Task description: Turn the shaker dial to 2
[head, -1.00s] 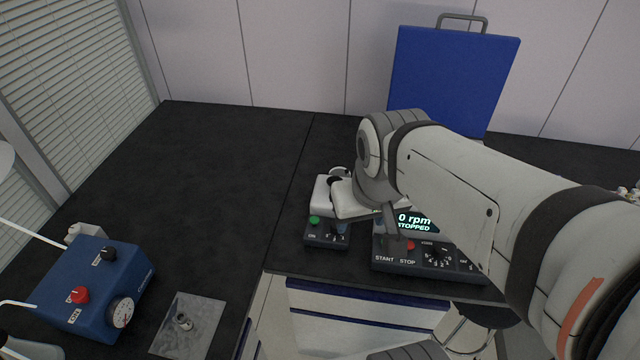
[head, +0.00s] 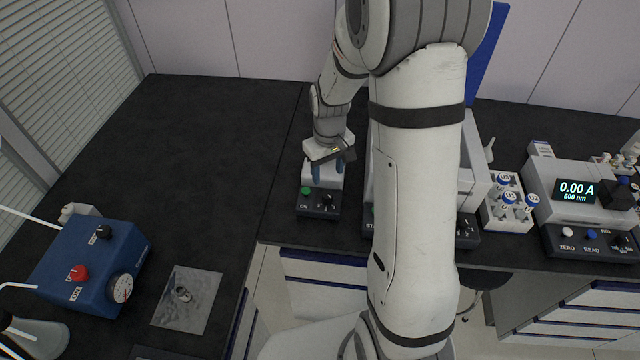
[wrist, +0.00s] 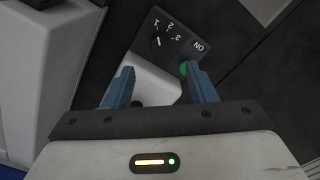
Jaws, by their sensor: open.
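The shaker (head: 318,214) appears to be the small white unit with a dark front panel near the bench's front edge. Its panel has a green ON button (head: 306,190) and a small black dial (head: 327,199). In the wrist view the dial (wrist: 156,42) shows clearly beside the marks 1, 2 and 3; its pointer is too small to read surely. My gripper (head: 331,170) is above the unit, fingers pointing down, and hides part of its top. In the wrist view my gripper (wrist: 160,70) is open and empty, its blue fingers apart. The dial lies beyond the fingertips, untouched.
A larger white machine (head: 484,160) stands right of the shaker, mostly behind my arm. A rack with blue-capped vials (head: 508,200) and a meter reading 0.00 A (head: 575,190) stand farther right. A blue box (head: 90,265) is at left. The bench (head: 215,150) left of the shaker is clear.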

